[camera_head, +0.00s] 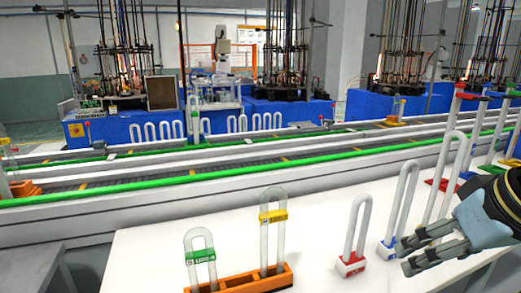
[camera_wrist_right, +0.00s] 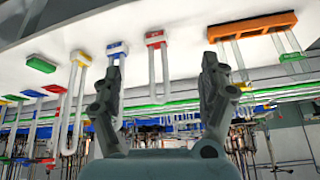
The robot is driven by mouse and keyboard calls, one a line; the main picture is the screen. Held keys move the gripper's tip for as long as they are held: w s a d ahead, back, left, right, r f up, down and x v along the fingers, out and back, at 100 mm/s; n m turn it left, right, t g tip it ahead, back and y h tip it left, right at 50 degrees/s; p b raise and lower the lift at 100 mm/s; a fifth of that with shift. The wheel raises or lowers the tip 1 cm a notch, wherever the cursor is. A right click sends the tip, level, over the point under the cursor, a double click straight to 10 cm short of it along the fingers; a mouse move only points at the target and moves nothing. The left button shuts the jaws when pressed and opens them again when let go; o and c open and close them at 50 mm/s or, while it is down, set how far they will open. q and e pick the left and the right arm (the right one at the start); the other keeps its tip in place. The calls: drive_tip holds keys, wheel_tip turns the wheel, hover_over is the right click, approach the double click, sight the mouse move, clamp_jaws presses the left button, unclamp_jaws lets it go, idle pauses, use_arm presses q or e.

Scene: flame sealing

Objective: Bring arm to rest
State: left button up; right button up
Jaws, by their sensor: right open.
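My right gripper (camera_head: 404,257) comes in from the right edge in the head view, over the white table (camera_head: 140,262). Its two fingers are apart with nothing between them. In the right wrist view, which shows the scene upside down, the open fingers (camera_wrist_right: 163,72) stand wide apart. An orange rack (camera_head: 262,284) holds two U-tubes, one with a green label (camera_head: 200,256), one with a yellow label (camera_head: 273,216). My left gripper is not in view.
A taller U-tube (camera_head: 453,165) and a red base (camera_head: 441,185) stand behind the gripper. A conveyor with green rails (camera_head: 240,175) runs behind the table. Blue machines (camera_head: 290,113) stand beyond it. The table's left part is clear.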

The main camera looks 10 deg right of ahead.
drive_tip(key=s+d+f+m+g+b, duration=0.1)
drive_tip(key=s+d+f+b, duration=0.1)
drive_tip(key=f, duration=1.1)
drive_tip(key=s+d+f+m+g+b, duration=0.1)
drive_tip(key=d+f+m+g+b, duration=0.1)
drive_tip(key=f, duration=1)
drive_tip(key=s+d+f+m+g+b, duration=0.1)
drive_tip(key=s+f, duration=0.1)
drive_tip(key=f, duration=1.1)
drive_tip(key=s+a+f+n+b, duration=0.1)
drive_tip(key=s+a+f+n, duration=0.2)
drive_tip(key=s+f, duration=0.8)
drive_tip(key=s+a+f+n+g+b, duration=0.1)
drive_tip(key=s+a+f+n, duration=0.2)
drive_tip(key=s+f, duration=0.9)
drive_tip(key=shift+s+a, duration=0.4)
drive_tip(key=shift+s, duration=0.7)
